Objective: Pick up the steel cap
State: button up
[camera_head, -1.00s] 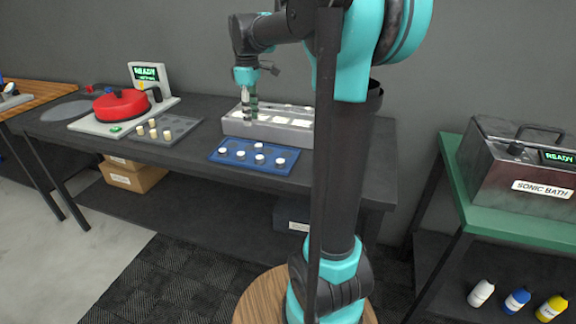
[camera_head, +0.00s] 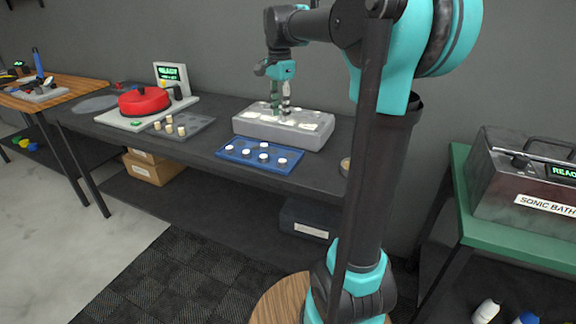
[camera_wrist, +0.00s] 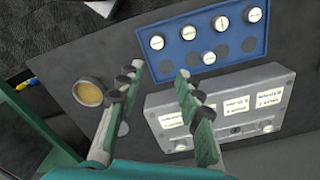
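Several small round caps with white labelled tops, such as one (camera_head: 264,155), sit on a blue tray (camera_head: 222,155). They also show in the wrist view, for instance the near one (camera_wrist: 209,58). The labels are too small to read, so I cannot tell which is the steel cap. My gripper (camera_head: 281,108) is over the grey slotted block behind the blue tray.
The grey block (camera_head: 245,132) has labelled slots on top. A round tan-filled dish (camera_wrist: 88,92) lies to the left in the wrist view. A grey tray (camera_head: 200,124) with pale cylinders and a red-lidded device (camera_head: 145,101) stand left. A sonic bath (camera_head: 520,180) is right.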

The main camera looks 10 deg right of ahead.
jog(key=m, duration=0.1)
send_over(282, 161)
jog(key=f, duration=1.1)
jog(key=shift+w+f, duration=0.3)
jog(key=shift+s+f, duration=0.15)
jog(key=shift+f, duration=2.7)
jog(key=shift+c, duration=0.3)
jog(key=c, duration=0.7)
